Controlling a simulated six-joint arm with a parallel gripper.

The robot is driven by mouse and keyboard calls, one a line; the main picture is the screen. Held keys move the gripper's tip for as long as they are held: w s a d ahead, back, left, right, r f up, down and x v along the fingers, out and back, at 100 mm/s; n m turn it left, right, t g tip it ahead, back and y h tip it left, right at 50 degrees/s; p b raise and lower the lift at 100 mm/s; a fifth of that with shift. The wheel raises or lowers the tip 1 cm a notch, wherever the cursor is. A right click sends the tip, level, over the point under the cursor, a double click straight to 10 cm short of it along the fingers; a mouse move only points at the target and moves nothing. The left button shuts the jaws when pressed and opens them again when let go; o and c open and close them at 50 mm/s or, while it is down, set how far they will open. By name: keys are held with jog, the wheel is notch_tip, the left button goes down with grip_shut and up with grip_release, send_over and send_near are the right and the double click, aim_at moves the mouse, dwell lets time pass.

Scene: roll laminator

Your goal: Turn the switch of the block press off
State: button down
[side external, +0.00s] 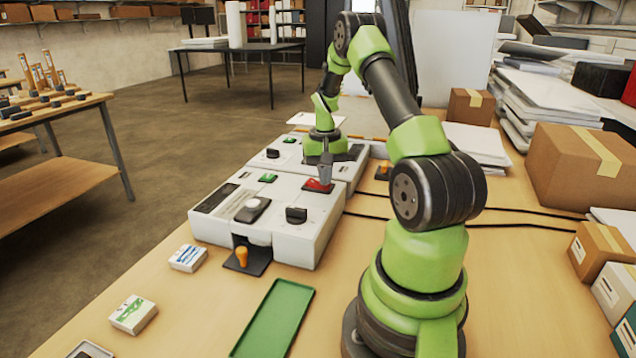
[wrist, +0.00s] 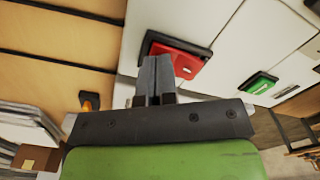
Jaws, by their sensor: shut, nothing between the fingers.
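A pale grey block machine (side external: 275,195) stands on the bench in the side view, with a red switch (side external: 314,187) at its far right top corner. The red switch also shows in the wrist view (wrist: 190,62), in a dark frame. My gripper (side external: 325,182) points down at the red switch, its fingers shut and empty. In the wrist view, the fingertips (wrist: 155,60) overlap the near edge of the switch; I cannot tell whether they touch it.
A second grey machine (side external: 280,155) stands right behind. A black knob (side external: 296,215) and an orange-handled part (side external: 242,256) are at the front machine's near side. A green tray (side external: 273,322) lies in front. Cardboard boxes (side external: 583,165) and black cables (side external: 520,226) are at right.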

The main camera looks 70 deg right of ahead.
jog(key=shift+r, duration=3.35)
jog(key=shift+r, duration=0.1)
jog(key=w+a+r+n+t, duration=0.35)
jog(key=a+r, duration=0.95)
jog(key=a, duration=0.5)
jog(key=s+a+r+n+t+y, duration=0.2)
jog(key=s+a+n+t, duration=0.1)
jog(key=s+a, duration=0.7)
jog(key=a+n, duration=0.1)
jog(key=a, duration=0.3)
jog(key=shift+s+a+r+t, duration=0.2)
jog(key=shift+s+a+t, duration=0.15)
jog(key=shift+s+a, duration=0.05)
jog(key=c, duration=1.8)
grip_release()
jog(key=shift+n, duration=0.25)
